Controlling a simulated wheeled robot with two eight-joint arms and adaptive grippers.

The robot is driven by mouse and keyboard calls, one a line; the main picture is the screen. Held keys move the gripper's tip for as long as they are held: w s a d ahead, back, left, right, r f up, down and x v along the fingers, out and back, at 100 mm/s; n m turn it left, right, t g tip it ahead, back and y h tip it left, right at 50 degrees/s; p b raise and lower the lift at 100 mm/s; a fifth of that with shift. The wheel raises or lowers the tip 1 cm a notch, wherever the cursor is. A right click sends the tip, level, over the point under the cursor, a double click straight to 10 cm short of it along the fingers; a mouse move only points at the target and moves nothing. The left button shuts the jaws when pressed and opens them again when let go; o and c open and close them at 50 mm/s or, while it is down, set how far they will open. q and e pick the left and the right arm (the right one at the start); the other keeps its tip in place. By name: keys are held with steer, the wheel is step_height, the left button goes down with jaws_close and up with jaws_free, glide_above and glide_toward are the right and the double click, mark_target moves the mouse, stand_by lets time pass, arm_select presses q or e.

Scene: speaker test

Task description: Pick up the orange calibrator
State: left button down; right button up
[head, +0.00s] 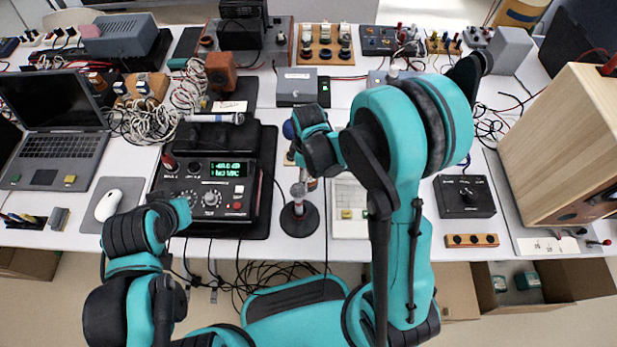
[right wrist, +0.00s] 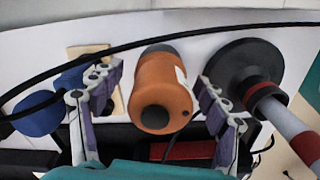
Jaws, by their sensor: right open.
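The orange calibrator (right wrist: 163,90) shows in the right wrist view as a short orange cylinder with a dark round end facing the camera. My right gripper (right wrist: 158,82) is open, with one finger on each side of it. Gaps show between the fingers and the calibrator. In the head view my right gripper (head: 296,158) is over the table's middle, just behind the microphone stand (head: 299,217); my arm mostly hides the calibrator there. My left arm comes in at lower left near the table's front edge, and its gripper cannot be made out.
The stand's round black base also shows close to the right finger in the right wrist view (right wrist: 243,72). A black cable (right wrist: 200,32) crosses above the calibrator. A black meter with a green display (head: 212,185) stands to the left. A wooden speaker box (head: 563,140) stands at right.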

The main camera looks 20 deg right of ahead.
steer(key=c, duration=1.5)
steer(key=shift+r, duration=0.15)
